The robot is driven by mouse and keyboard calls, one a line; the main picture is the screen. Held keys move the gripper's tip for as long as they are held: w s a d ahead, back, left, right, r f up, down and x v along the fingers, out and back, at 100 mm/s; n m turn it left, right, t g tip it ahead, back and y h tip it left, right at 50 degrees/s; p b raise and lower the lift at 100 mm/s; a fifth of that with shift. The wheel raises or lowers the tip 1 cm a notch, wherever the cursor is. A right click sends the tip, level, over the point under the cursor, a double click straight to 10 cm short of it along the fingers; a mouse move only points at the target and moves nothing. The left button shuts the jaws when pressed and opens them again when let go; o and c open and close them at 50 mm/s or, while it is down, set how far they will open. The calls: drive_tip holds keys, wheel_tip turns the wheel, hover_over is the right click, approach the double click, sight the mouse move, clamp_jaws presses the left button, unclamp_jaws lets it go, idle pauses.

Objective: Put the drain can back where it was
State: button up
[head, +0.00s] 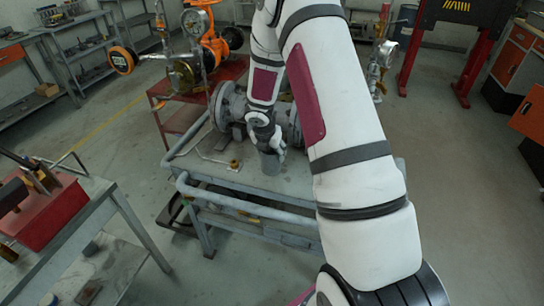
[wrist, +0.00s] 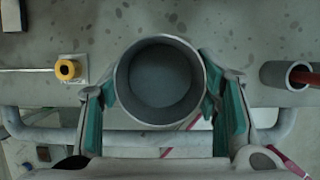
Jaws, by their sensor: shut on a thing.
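The drain can (wrist: 160,82) is a grey, open-topped round can, seen from above in the wrist view; it looks empty. My gripper (wrist: 160,100) is shut on it, with a teal-padded finger on each side. In the head view the can (head: 270,163) is below my gripper (head: 269,148), at the grey cart's top (head: 235,180). I cannot tell whether the can touches the cart top.
A yellow knob (wrist: 67,69) on a thin rod lies left of the can. A pipe rail (head: 240,206) runs along the cart's front edge. A flanged grey valve body (head: 230,105) stands behind.

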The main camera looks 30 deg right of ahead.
drive_tip(key=shift+w+d, duration=0.35)
drive_tip(key=shift+w, duration=0.05)
drive_tip(key=shift+w+d+f, duration=0.1)
drive_tip(key=shift+f, duration=0.25)
drive_tip(key=shift+f+p, duration=0.4)
drive_tip(key=shift+f, duration=1.05)
drive_tip(key=shift+f, duration=0.1)
drive_tip(key=o, duration=1.6)
drive_tip(key=shift+o, duration=0.2)
